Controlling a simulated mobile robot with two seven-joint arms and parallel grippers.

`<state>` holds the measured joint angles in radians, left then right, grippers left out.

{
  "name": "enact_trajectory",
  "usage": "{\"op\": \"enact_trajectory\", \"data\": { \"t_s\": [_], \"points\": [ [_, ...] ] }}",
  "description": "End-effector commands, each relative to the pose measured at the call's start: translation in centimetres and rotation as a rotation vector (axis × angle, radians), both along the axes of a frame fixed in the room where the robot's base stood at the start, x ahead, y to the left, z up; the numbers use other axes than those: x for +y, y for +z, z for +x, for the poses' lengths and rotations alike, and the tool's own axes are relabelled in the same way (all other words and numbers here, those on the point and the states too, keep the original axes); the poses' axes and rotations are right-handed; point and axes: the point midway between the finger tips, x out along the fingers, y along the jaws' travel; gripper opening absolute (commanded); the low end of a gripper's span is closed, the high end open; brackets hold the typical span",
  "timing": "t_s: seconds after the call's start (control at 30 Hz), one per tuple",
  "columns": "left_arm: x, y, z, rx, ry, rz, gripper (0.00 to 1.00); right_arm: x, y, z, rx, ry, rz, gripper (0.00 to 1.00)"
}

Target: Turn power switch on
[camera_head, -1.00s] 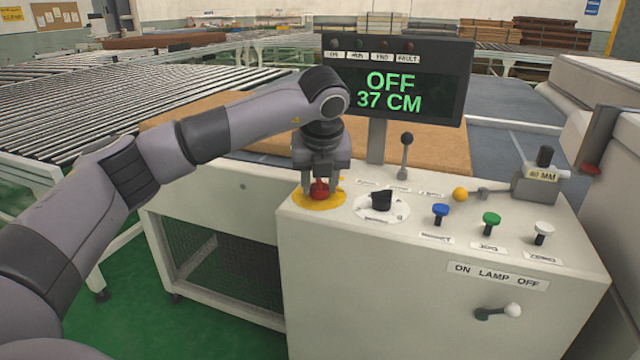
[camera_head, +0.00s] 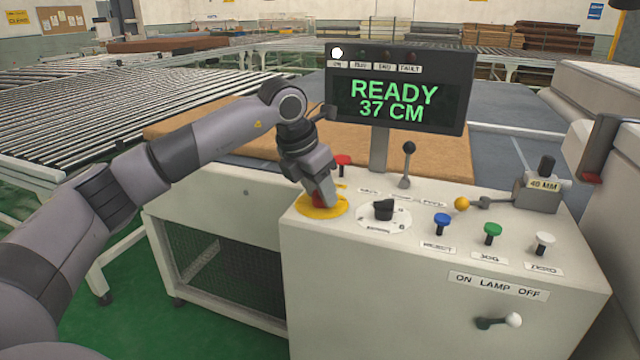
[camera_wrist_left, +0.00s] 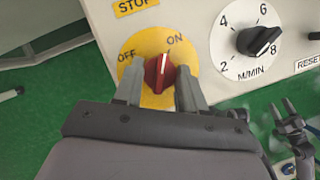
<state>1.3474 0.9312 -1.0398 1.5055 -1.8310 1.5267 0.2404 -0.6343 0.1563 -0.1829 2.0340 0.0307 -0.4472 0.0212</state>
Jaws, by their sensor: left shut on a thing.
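The power switch is a red knob (camera_wrist_left: 158,73) with a white line, on a yellow plate (camera_wrist_left: 134,50) marked OFF and ON. Its line points up, slightly right, nearer ON. My left gripper (camera_wrist_left: 159,86) is shut on the knob, one finger on each side. In the head view my left gripper (camera_head: 321,198) is tilted over the yellow plate (camera_head: 303,208) and mostly hides the knob. The display (camera_head: 396,101) reads READY, 37 CM, and its leftmost lamp (camera_head: 337,53) is lit white. My right gripper (camera_wrist_left: 284,110) shows small in the wrist view, its fingers apart.
A black speed dial (camera_head: 384,209) is close right of the switch. A red button (camera_head: 342,160) stands behind my left gripper. Blue (camera_head: 442,220), green (camera_head: 492,230) and white (camera_head: 544,240) buttons and an upright lever (camera_head: 407,160) are further right.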

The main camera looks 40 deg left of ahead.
Motion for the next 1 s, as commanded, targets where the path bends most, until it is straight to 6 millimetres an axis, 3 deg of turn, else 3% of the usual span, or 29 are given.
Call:
{"op": "enact_trajectory", "data": {
  "t_s": [0.43,1.0],
  "points": [
    [0.22,0.26,0.1,-0.002,-0.256,0.0,0.1,-0.31,0.72,-0.54,0.008,-0.013,-0.004,0.65],
    [0.21,0.12,0.11,-0.003,-0.309,0.001,0.1,-0.42,0.81,-0.53,0.005,-0.015,-0.006,0.65]
  ]
}}
